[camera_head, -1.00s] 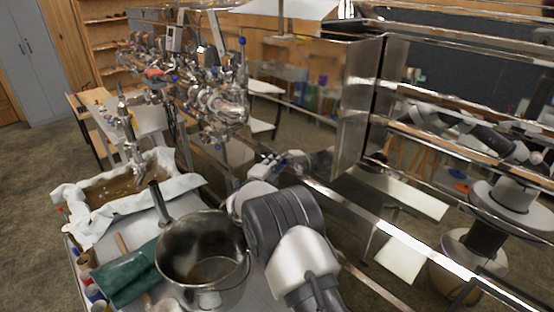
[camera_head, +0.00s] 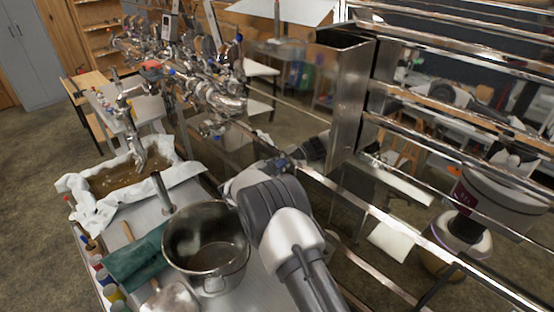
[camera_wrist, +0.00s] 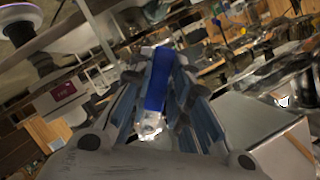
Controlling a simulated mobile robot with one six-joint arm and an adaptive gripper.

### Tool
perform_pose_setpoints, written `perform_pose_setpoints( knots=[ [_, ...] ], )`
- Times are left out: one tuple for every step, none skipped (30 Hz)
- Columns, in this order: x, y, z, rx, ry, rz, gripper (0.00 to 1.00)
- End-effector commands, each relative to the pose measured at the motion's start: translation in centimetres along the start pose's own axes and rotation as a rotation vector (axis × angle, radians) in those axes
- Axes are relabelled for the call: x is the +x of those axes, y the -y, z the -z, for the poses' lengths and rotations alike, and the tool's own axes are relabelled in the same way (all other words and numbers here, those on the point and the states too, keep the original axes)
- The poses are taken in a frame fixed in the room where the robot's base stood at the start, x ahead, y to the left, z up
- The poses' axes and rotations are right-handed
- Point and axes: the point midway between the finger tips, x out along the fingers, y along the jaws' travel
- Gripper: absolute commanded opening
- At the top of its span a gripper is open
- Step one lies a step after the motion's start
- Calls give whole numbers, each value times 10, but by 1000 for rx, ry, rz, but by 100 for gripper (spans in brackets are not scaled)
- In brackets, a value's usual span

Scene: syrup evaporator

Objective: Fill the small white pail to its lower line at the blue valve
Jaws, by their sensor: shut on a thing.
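My gripper (camera_wrist: 158,85) shows in the wrist view with its fingers closed on both sides of a long blue handle (camera_wrist: 158,80). Bright metal shows at the near end of the handle. I cannot tell whether this handle belongs to the blue valve.
A steel pot (camera_head: 178,232) stands on the cart by my arm, beside a green cloth (camera_head: 135,262). A cloth-lined tray of brown liquid (camera_head: 125,178) lies behind it. Metal pipework (camera_head: 215,95) stands at the back, and shiny rails (camera_head: 400,235) run along the right.

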Motion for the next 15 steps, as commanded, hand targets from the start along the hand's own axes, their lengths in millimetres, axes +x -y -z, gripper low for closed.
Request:
perform_pose_setpoints(
  knots=[
    [0,0,1,-16,-1,-6,0],
    [0,-1,1,-23,-1,-9,0],
    [0,-2,1,-32,-1,-13,0],
    [0,-2,1,-38,-1,-16,0],
    [0,-3,1,-43,-1,-18,0],
    [0,-3,1,-48,-1,-20,0],
    [0,-3,1,-51,-2,-21,0],
    [0,-3,1,-54,-2,-22,0],
    [0,-4,1,-57,-2,-23,0],
    [0,-4,1,-58,-2,-24,0],
    [0,-4,1,-59,-2,-24,0],
    [0,-4,0,-60,-2,-24,0],
    [0,-4,0,-60,-2,-24,0],
    [0,-4,0,-60,-2,-24,0],
    [0,-4,0,-60,-2,-24,0]
  ],
)
